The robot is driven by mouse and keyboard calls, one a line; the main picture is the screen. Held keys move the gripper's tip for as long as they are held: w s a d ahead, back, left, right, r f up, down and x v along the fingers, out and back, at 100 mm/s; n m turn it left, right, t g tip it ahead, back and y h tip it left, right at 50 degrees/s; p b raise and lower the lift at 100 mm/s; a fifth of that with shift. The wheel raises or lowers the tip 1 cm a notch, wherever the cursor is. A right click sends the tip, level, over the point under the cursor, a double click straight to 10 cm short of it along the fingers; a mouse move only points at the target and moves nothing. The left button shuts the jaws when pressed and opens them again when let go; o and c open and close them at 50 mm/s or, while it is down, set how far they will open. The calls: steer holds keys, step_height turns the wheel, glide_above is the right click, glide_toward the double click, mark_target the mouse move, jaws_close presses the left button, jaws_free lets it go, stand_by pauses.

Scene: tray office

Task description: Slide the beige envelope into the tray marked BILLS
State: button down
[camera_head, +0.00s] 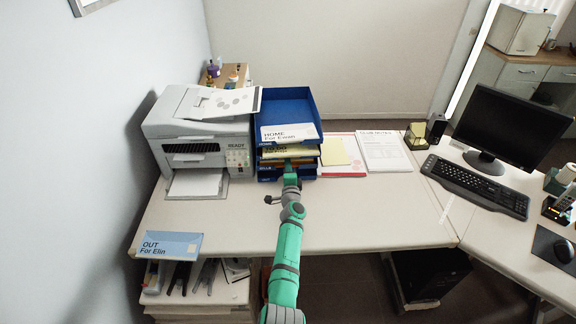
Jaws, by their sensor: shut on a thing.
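A stack of blue trays (318,106) stands on the desk beside the printer. The top tray's white label reads HOME For Ewan. A yellow label or paper shows at the front of the tray below it, and orange-brown shows lower still. I cannot read BILLS on any tray. My green gripper (290,168) is at the front of the lower trays. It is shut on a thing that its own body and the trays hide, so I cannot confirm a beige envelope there. A pale yellow square paper (335,152) lies on the desk just right of the stack.
The printer (196,130) stands close on the stack's left. Papers (386,152) lie to its right. The keyboard (476,186) and monitor (512,120) are farther right. The white desktop (365,215) is clear in front. An OUT For Elin sign (168,246) is at the front left.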

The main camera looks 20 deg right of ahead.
steer(key=c, duration=1.8)
jaws_free()
steer(key=shift+s+f, duration=0.15)
steer(key=shift+r+v, duration=0.1)
steer(key=shift+v, duration=2.55)
steer(key=shift+r+v, duration=0.15)
steer(key=shift+v, duration=2.45)
steer(key=shift+d, duration=0.1)
